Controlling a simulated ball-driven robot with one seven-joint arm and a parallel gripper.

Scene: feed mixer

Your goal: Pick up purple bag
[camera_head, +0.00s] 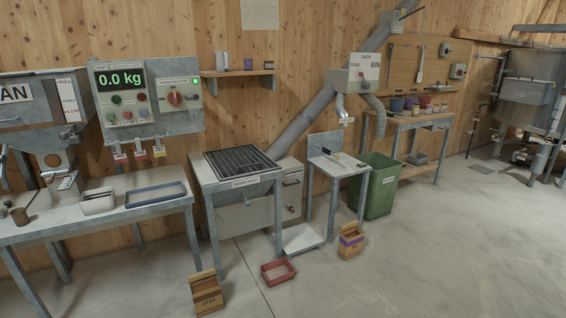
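A similar brown one with a dark label (207,292) stands on the floor at the lower left and shows no purple. My gripper is not in this view, so its state is hidden.
A shallow red tray (278,271) lies on the floor between the two brown containers. A grated inlet table (239,180), a small stand (338,168) and a green bin (374,189) stand behind. The floor at the right is clear.

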